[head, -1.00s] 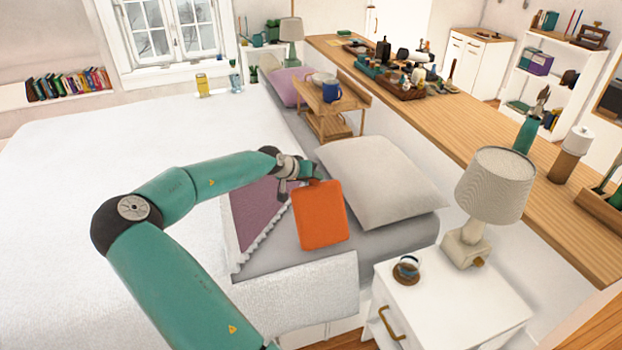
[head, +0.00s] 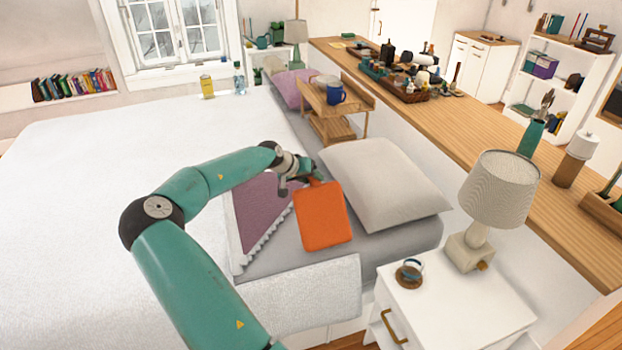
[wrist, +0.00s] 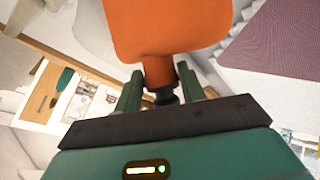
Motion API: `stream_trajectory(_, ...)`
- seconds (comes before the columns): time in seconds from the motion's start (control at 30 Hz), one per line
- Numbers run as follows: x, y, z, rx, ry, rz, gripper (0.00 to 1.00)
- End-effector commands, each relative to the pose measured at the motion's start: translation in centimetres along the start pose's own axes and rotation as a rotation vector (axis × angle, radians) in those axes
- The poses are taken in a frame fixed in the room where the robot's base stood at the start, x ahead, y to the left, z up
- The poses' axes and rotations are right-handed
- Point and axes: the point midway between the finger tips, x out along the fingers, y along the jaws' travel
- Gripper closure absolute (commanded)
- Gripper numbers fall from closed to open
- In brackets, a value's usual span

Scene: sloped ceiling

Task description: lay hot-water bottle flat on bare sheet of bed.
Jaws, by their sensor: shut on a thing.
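The orange hot-water bottle (head: 323,216) hangs from my gripper (head: 308,178) in the head view, over or against the grey sheet (head: 276,251); I cannot tell whether it touches. In the wrist view the bottle (wrist: 168,25) fills the top, with its neck and dark stopper between the two green fingers of my gripper (wrist: 162,92). The gripper is shut on the neck. The bed (head: 90,200) has a white cover, and its folded-back corner bares the grey sheet. Part of the sheet behind the bottle is hidden.
A pale pillow (head: 385,188) lies right of the bottle, and a purple ruffled cloth (head: 262,215) lies left of it. A white nightstand (head: 455,310) with a lamp (head: 497,190) and a cup (head: 411,270) stands at the front right. A wooden tray table (head: 335,105) stands behind.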

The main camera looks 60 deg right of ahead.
Motion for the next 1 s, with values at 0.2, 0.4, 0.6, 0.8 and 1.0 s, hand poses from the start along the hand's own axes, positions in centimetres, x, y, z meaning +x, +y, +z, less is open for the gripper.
stream_trajectory(0.2,-0.1,0.1,-0.2,-0.001,0.003,0.001,0.84)
stream_trajectory(0.4,0.4,-0.6,-0.5,-0.025,-0.02,0.008,0.84)
stream_trajectory(0.6,1.2,-1.4,-1.0,-0.059,-0.058,0.025,0.84)
stream_trajectory(0.8,1.9,-2.2,-1.4,-0.091,-0.092,0.038,0.84)
stream_trajectory(1.0,2.0,-2.4,-1.4,-0.097,-0.1,0.041,0.84)
